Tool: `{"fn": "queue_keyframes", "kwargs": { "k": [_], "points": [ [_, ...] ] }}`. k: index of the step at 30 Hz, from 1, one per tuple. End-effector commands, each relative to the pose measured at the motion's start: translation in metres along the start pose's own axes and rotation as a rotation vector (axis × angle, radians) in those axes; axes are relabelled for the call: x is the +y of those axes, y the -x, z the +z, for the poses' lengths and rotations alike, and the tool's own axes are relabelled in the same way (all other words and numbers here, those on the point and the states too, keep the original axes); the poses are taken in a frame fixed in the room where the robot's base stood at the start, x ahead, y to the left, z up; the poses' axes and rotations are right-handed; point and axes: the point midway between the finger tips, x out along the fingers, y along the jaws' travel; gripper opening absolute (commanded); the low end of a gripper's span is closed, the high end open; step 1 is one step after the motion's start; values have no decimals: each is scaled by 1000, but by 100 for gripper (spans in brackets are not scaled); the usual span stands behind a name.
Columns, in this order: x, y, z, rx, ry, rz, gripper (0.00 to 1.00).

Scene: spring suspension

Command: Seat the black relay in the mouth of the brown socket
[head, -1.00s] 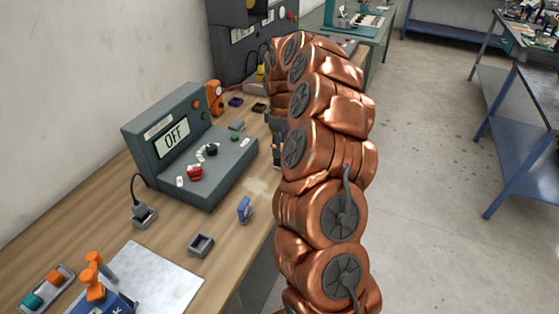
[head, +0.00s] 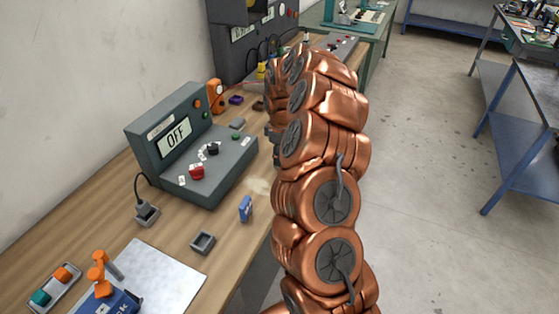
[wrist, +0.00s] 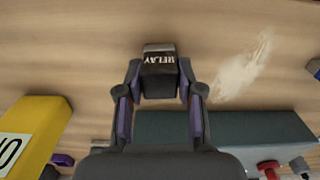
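In the wrist view the black relay (wrist: 159,80), marked RELAY, sits between the two fingertips of my gripper (wrist: 159,72), which touch its sides. Wood tabletop shows beyond it. In the head view my copper arm hides the relay and most of the gripper; only a dark part of the gripper shows at the arm's left edge. A small dark brown block (head: 258,105) lies on the bench left of my arm, beyond the grey console; it may be the brown socket, but its mouth cannot be made out.
The grey console (head: 190,150) reading OFF stands on the bench. A blue part (head: 245,208), a grey square holder (head: 203,242), a purple piece (head: 236,100) and an orange device (head: 215,97) are nearby. A yellow box (wrist: 35,130) shows left in the wrist view.

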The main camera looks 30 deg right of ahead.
Motion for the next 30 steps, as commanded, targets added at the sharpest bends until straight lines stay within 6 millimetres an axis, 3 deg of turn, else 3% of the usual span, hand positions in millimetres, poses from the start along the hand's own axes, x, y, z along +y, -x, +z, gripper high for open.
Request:
{"fn": "queue_keyframes", "kwargs": {
  "k": [1,9,20,30],
  "points": [
    [0,0,0,0,0,0,28],
    [0,0,0,0,0,0,0],
    [0,4,0,1,0,1,0],
    [0,30,-1,1,0,2,0]
  ]
}}
